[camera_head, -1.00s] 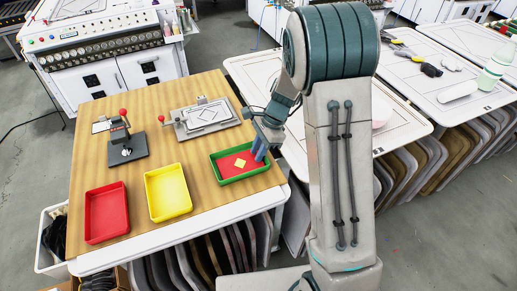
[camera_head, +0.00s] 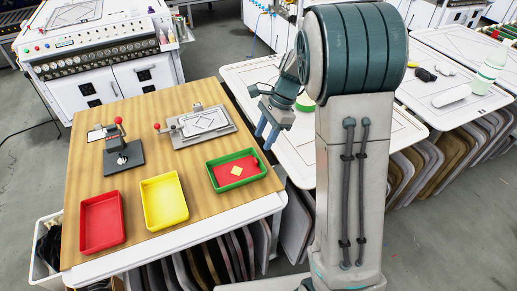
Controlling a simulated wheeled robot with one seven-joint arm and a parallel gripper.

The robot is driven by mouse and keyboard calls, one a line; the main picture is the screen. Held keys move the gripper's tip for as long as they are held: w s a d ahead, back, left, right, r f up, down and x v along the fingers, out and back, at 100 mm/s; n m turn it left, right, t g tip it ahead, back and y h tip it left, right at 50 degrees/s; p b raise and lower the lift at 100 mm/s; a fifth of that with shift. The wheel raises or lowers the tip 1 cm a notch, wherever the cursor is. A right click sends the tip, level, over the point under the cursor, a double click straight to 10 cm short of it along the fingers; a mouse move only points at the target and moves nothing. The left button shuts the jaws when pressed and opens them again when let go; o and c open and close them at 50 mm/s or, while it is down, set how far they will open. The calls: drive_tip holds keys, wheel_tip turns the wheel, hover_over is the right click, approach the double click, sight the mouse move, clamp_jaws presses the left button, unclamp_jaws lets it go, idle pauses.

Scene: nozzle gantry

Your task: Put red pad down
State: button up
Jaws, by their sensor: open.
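A yellow tray (camera_head: 163,217) and a red tray (camera_head: 102,240) stand left of the green tray on the wooden table (camera_head: 150,160). Behind are a small press (camera_head: 121,150) and a clamp plate (camera_head: 203,125). A white table (camera_head: 300,165) stands to the right.

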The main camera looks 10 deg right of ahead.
drive_tip(key=s+d+r+n+t+h, duration=0.2)
drive_tip(key=s+d+r+n, duration=0.1)
drive_tip(key=s+r+n, duration=0.65)
drive_tip(key=s+d+f+n+t+h, duration=0.1)
drive_tip(key=s+n, duration=0.4)
drive_tip(key=s, duration=0.7)
drive_tip(key=shift+s+d+f+t+h, duration=0.25)
drive_tip(key=shift+d+f+t+h, duration=0.1)
drive_tip(key=shift+t+h, duration=0.35)
drive_tip(key=shift+a+n, duration=0.1)
drive_tip(key=shift+n, duration=0.15)
